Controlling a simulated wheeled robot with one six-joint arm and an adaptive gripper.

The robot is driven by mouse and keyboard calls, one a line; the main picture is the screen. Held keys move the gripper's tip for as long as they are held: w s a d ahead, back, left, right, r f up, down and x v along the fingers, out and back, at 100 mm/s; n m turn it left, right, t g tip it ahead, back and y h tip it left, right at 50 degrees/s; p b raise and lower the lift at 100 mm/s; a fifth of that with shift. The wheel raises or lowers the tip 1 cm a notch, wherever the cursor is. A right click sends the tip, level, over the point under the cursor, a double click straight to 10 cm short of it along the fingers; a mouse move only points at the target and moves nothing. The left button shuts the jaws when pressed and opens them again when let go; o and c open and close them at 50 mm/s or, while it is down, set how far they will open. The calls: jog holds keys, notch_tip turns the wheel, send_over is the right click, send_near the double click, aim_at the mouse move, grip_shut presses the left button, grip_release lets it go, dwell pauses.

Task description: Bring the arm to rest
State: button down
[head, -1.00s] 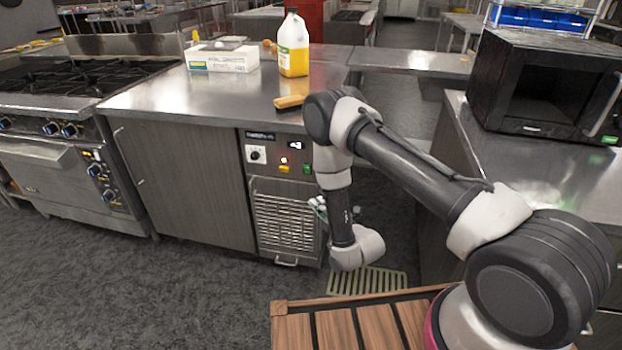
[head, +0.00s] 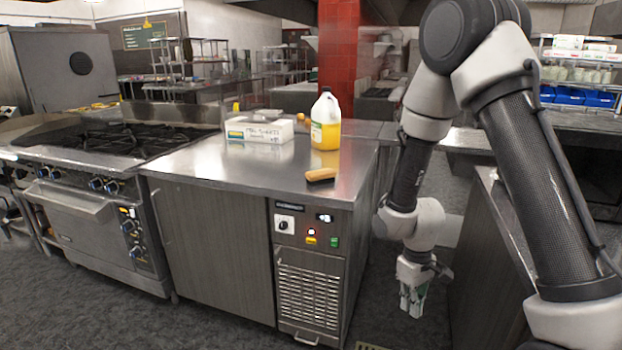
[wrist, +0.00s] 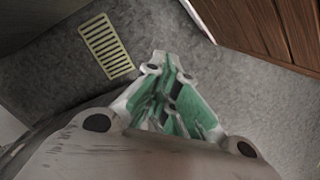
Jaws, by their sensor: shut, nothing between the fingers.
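My gripper (head: 412,302) hangs low in the head view, fingers pointing down, in the gap to the right of the steel counter's front. In the wrist view my gripper (wrist: 172,75) shows its green-padded fingers closed together with nothing between them. Beneath it is grey floor. My arm is folded, with its elbow high at the upper right of the head view.
A steel counter (head: 215,165) holds a jug (head: 325,122), a white box (head: 259,131) and a brush-like item (head: 321,175) near its front edge. A stove (head: 100,150) stands left. A floor grate (wrist: 106,46) and brown wood panels (wrist: 262,28) show in the wrist view.

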jog(key=s+d+r+m+t, duration=0.2)
jog(key=s+r, duration=0.3)
jog(key=r, duration=0.6)
jog(key=s+d+r+m+t, duration=0.1)
jog(key=s+d+r, duration=0.4)
jog(key=r, duration=0.6)
jog(key=s+d+r+m+t, duration=0.2)
jog(key=s+r, duration=0.4)
jog(key=r, duration=0.5)
jog(key=shift+d+r+m+t, duration=0.15)
jog(key=shift+d+m+t, duration=0.15)
jog(key=shift+d+m, duration=0.6)
